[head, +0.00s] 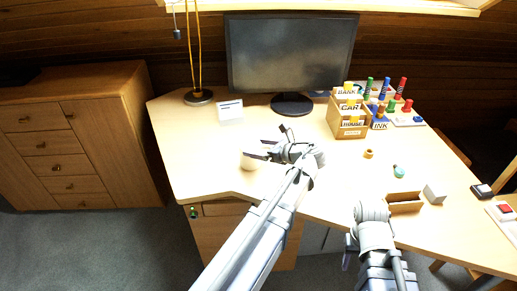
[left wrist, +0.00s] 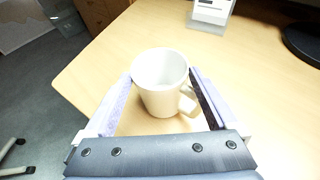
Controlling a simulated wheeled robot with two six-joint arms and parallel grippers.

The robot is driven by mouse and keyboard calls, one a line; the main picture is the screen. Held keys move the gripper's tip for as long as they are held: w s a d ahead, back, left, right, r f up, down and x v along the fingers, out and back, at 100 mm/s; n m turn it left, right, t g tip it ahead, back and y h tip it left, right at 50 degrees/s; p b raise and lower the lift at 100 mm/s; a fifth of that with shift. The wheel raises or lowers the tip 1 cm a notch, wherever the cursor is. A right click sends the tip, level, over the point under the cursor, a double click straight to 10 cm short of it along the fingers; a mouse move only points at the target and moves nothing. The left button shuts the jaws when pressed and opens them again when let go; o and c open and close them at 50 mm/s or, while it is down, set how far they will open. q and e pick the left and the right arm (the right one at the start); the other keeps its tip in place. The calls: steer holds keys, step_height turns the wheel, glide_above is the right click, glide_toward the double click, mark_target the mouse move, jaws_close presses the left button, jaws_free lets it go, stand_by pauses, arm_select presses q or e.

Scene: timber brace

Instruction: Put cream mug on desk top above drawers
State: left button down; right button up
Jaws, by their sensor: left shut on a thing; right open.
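The cream mug (head: 249,161) is upright at the left part of the desk top (head: 185,135), above the drawers (head: 222,235). In the left wrist view the mug (left wrist: 160,80) sits between the two fingers, its handle toward the lower right. My left gripper (head: 262,152) is shut on the mug. I cannot tell whether the mug's base touches the desk. My right gripper (head: 352,262) is low in front of the desk's front edge, open and apart from the desk things; its fingers show only partly.
A white card stand (head: 229,111), a lamp base (head: 199,97) and a monitor (head: 290,55) stand behind the mug. A file box (head: 347,115), pegs, a small open box (head: 404,203) and a grey block (head: 434,194) are at right. Desk around the mug is clear.

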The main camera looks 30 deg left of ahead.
arm_select(q)
jaws_free()
steer(key=shift+r+p, duration=0.3)
steer(key=shift+p, duration=0.15)
steer(key=p+v, duration=0.4)
steer(key=v, duration=0.8)
steer(key=shift+f, duration=0.1)
